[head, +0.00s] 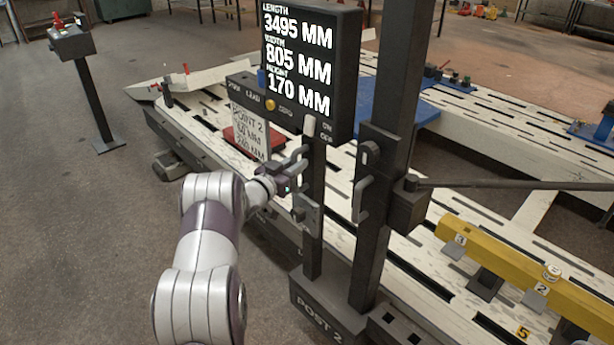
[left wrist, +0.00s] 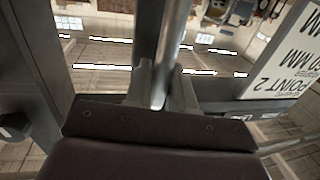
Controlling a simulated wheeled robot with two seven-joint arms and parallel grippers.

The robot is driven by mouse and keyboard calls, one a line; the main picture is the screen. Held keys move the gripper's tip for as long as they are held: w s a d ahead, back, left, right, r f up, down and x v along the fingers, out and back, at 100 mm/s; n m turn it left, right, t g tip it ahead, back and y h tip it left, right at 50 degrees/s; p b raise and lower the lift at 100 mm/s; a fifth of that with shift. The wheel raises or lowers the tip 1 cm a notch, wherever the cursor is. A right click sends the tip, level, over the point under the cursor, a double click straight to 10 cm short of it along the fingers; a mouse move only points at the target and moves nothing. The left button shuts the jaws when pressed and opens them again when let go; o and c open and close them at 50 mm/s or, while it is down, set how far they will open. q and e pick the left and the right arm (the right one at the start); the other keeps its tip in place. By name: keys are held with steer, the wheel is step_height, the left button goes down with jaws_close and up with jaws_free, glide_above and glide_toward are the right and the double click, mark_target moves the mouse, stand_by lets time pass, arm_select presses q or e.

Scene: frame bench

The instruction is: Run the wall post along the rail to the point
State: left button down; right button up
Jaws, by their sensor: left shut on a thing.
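The wall post (head: 374,240) is a tall dark upright on a block base marked POST 2 (head: 330,318), with a thinner dark upright beside it. A dark display (head: 310,62) reads length 3495, width 805 and height 170 MM. My left gripper (head: 300,172) is at the thinner upright, below the display. It is shut on a grey bar (left wrist: 172,45), which runs up between its fingers in the left wrist view. A card marked POINT 2 (head: 246,128) stands behind the gripper; it also shows in the left wrist view (left wrist: 285,80). My right gripper is out of view.
A slotted pale bench (head: 195,112) lies behind the post. A yellow beam (head: 500,262) with numbered tags is at the right. A dark rod (head: 510,184) reaches right from the post. A control pedestal (head: 92,95) stands at the left, with open floor in front.

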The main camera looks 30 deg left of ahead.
arm_select(q)
steer(key=a, duration=0.1)
steer(key=w+a, duration=0.1)
steer(key=a, duration=0.1)
steer(key=shift+w+a, duration=0.1)
stand_by(0.4)
steer(key=c, duration=1.1)
jaws_free()
steer(key=s+a, duration=0.1)
steer(key=s, duration=1.1)
steer(key=shift+s+a, duration=0.3)
steer(key=shift+a, duration=0.1)
